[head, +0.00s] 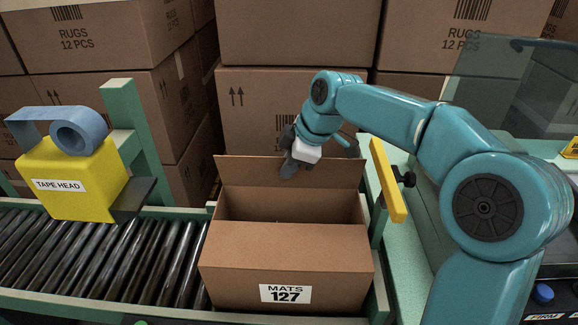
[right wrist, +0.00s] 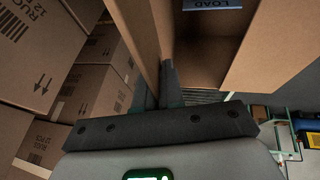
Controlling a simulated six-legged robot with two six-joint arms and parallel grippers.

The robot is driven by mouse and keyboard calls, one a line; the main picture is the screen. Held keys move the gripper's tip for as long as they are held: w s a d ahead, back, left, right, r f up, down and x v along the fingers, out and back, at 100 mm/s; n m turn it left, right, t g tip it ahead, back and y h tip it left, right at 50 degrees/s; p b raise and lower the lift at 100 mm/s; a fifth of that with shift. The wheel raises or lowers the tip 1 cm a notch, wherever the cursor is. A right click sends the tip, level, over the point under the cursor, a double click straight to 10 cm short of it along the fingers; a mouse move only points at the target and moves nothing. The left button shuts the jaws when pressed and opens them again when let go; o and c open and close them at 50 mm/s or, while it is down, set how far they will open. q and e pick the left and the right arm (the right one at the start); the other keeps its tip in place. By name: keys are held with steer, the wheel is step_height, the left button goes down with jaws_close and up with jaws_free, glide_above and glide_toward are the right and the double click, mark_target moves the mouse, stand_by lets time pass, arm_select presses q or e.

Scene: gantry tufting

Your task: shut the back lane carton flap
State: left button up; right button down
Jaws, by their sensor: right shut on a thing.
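The open carton (head: 228,290) labelled MATS 127 sits on the roller lane. Its back flap (head: 240,171) stands roughly upright along the far edge. A front panel (head: 285,243) lies over the near part of the top, with a dark opening behind it. My right gripper (head: 290,168) is at the middle of the back flap's upper edge, shut on it. In the right wrist view the gripper (right wrist: 158,88) has its fingers on either side of the flap (right wrist: 148,35). A blue LOAD label (right wrist: 212,4) shows inside the carton. My left gripper is not in view.
A yellow tape head (head: 75,180) with a blue roll stands left of the carton above the rollers (head: 110,255). A yellow bar (head: 388,182) is close on the right. Stacked rug cartons (head: 300,35) fill the back, behind the flap.

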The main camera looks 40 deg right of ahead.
steer(key=shift+f, duration=0.15)
steer(key=c, duration=1.5)
jaws_free()
steer(key=shift+o, duration=0.8)
steer(key=p+v, duration=0.2)
steer(key=v, duration=1.4)
steer(key=shift+p, duration=0.35)
